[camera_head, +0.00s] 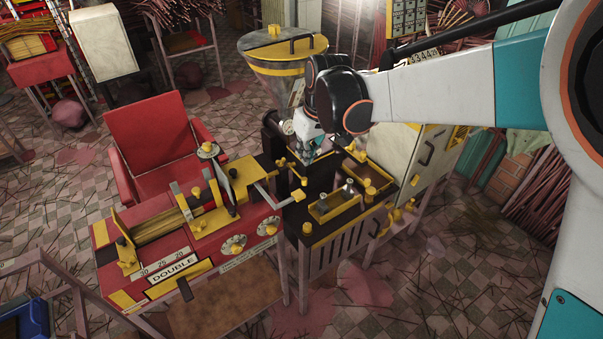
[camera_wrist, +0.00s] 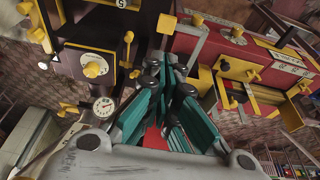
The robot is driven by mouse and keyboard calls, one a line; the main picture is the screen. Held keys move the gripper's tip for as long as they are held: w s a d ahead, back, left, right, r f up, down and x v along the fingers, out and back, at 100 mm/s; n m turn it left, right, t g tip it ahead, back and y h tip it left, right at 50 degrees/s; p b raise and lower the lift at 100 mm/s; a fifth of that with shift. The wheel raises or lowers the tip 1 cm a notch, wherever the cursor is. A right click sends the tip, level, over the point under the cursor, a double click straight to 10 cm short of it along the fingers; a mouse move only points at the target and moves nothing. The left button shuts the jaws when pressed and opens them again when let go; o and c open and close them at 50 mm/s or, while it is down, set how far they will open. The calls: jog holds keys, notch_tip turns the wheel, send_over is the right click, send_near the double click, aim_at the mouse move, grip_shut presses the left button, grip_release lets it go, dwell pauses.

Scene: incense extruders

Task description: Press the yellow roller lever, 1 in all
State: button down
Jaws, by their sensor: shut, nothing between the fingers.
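A bent metal lever with a yellow end (camera_head: 299,195) sticks out from the right end of the red machine, toward the black extruder. What looks like the same yellow end (camera_wrist: 196,20) shows at the top of the wrist view, on a pale rod. I cannot tell for certain that it is the roller lever. My gripper (camera_head: 318,148) hangs over the black extruder, above and to the right of that lever, and looks apart from it. In the wrist view its teal fingers (camera_wrist: 168,66) are closed together with nothing between them.
The red machine (camera_head: 113,284) marked DOUBLE stands left. The black extruder (camera_head: 318,247) has yellow-rimmed trays and several yellow knobs. A metal hopper (camera_head: 278,72) rises behind my gripper, and a cream cabinet (camera_head: 401,155) stands right. A red chair (camera_head: 150,130) is behind the red machine.

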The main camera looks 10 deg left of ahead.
jog(key=shift+a+f, duration=0.1)
jog(key=shift+a, duration=0.2)
jog(key=b, duration=0.4)
send_near(298, 192)
jog(key=f, duration=0.1)
jog(key=w+a+f, duration=0.1)
jog(key=f, duration=0.1)
jog(key=a+f, duration=0.1)
jog(key=shift+w+a+f, duration=0.15)
jog(key=shift+w+f, duration=0.15)
jog(key=shift+f, duration=0.65)
